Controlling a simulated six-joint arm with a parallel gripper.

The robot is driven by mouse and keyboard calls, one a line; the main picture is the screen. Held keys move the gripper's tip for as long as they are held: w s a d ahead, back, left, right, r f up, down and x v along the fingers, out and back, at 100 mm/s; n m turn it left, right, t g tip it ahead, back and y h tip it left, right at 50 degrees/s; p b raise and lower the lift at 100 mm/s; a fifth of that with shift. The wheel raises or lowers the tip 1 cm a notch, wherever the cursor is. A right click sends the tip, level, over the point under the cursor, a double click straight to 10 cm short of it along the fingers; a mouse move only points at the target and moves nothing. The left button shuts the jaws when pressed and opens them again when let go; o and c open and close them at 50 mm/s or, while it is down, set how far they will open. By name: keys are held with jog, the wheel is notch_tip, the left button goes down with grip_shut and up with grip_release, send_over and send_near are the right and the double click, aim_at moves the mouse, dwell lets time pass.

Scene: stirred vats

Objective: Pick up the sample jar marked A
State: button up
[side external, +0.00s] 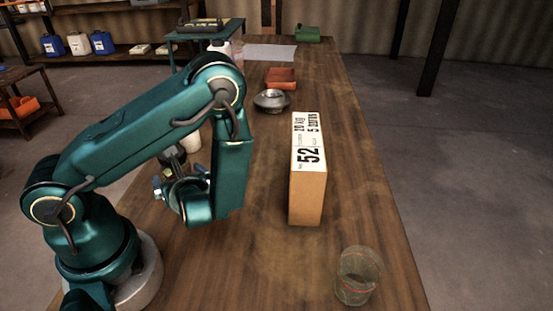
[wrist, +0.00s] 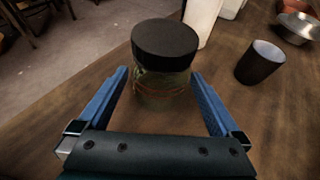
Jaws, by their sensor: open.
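A greenish glass jar (wrist: 163,88) with a black lid (wrist: 165,40) and a reddish-brown band stands upright on the wooden table in the wrist view. No letter A can be read on it. My gripper (wrist: 160,74) is open, with one blue finger on each side of the jar's lower body; I cannot tell whether either touches it. In the side view my gripper (side external: 180,178) is low over the table's left part, and my arm mostly hides the jar there. A similar glass vessel (side external: 357,275) with a reddish band stands at the front right, apart from my gripper.
A tall box marked 52 (side external: 308,190) stands right of my gripper. A dark cup (wrist: 259,62), a pale container (wrist: 202,20) and a metal bowl (wrist: 297,27) are beyond the jar. An orange tray (side external: 281,78) is farther back. Table right of the box is clear.

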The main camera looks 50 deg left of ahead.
jog(key=shift+w+a+f, duration=0.15)
jog(key=shift+a+f, duration=0.15)
jog(key=shift+a, duration=0.35)
jog(key=c, duration=1.2)
jog(key=shift+r, duration=0.1)
